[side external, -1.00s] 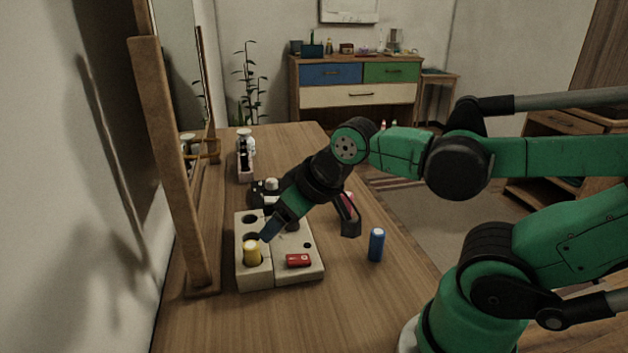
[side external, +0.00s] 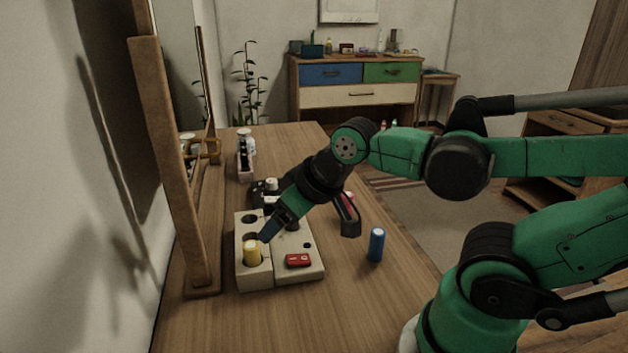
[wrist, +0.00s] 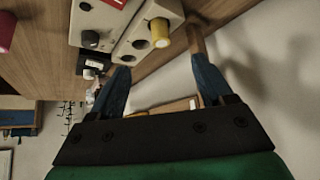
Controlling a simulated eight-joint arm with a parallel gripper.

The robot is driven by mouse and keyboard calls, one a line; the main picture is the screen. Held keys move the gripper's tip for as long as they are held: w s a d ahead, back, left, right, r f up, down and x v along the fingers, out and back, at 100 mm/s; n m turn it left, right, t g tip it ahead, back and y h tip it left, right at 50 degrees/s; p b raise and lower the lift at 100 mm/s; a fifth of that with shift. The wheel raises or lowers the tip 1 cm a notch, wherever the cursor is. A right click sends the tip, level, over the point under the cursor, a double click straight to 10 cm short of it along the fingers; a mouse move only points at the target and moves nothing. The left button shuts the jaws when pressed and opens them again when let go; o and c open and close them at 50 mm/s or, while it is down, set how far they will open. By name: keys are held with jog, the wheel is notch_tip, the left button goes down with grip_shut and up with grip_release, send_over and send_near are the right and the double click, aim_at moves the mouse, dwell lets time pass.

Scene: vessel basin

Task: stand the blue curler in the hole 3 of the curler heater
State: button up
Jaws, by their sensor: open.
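The blue curler (side external: 376,245) stands upright on the table, right of the curler heater. The curler heater (side external: 312,273) is a cream block with a red switch (side external: 298,260). A yellow curler (side external: 252,252) stands in the near hole of its left row; it also shows in the wrist view (wrist: 160,32). Two dark holes of that row (wrist: 140,45) look empty. I see no hole numbers. My gripper (side external: 308,230) is open and empty above the heater, its fingers wide apart. The blue curler is not in the wrist view (wrist: 160,66).
A wooden mirror frame (side external: 172,165) stands along the left side of the table. Dark items (side external: 265,188) and a bottle in a holder (side external: 245,165) stand behind the heater. The table's near part is clear.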

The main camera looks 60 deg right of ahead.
jog(key=n+g, duration=0.3)
jog(key=g, duration=0.4)
send_near(379, 232)
jog(key=f, duration=0.5)
jog(key=shift+w, duration=0.25)
jog(key=shift+s+f, duration=0.1)
jog(key=shift+f, duration=2.75)
grip_shut()
